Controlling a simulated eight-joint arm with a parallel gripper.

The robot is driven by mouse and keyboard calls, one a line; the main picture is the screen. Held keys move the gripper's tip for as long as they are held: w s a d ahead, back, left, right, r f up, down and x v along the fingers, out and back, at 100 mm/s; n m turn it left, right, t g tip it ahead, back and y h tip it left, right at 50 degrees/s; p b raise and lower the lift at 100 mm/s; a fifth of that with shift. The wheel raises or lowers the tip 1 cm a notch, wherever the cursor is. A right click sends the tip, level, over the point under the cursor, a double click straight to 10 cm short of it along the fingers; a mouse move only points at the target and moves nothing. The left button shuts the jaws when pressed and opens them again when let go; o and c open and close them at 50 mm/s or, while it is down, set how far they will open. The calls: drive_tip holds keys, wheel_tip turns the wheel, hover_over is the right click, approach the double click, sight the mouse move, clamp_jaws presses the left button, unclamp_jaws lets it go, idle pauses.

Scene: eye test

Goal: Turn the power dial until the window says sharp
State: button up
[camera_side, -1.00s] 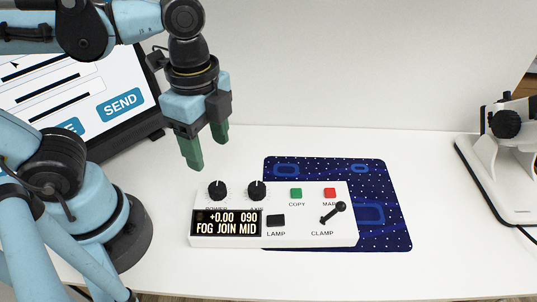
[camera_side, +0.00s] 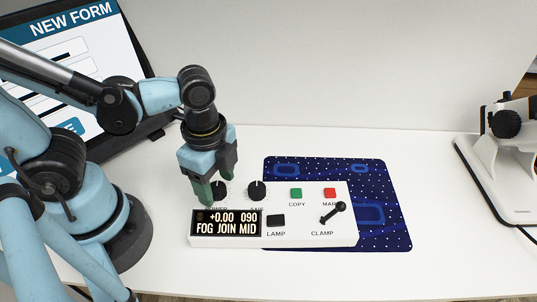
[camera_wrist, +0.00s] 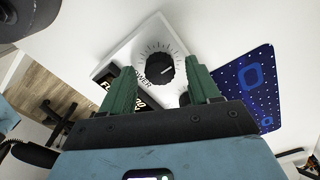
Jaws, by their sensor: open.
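The white control box (camera_side: 300,232) lies on the table, partly on a blue mat. Its black power dial (camera_side: 219,190) is at the top left, partly hidden by my gripper in the side view. In the wrist view the power dial (camera_wrist: 160,70) shows its tick ring and sits between and beyond my fingertips. The window (camera_side: 227,223) reads "+0.00 090" and "FOG JOIN MID". My gripper (camera_side: 213,190) points down with green fingers open, at the power dial. The wrist view shows the open fingers (camera_wrist: 163,82) on either side of the dial; contact cannot be told.
A second dial (camera_side: 257,190) stands just right of the power dial. The box also carries a green copy button (camera_side: 296,193), a red button (camera_side: 330,193), a lamp switch (camera_side: 276,220) and a clamp lever (camera_side: 333,212). A screen (camera_side: 70,70) stands behind left, a microscope-like device (camera_side: 505,150) at right.

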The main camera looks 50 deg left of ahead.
drive_tip(key=shift+f, duration=0.25)
drive_tip(key=c, duration=1)
drive_tip(key=shift+c, duration=0.2)
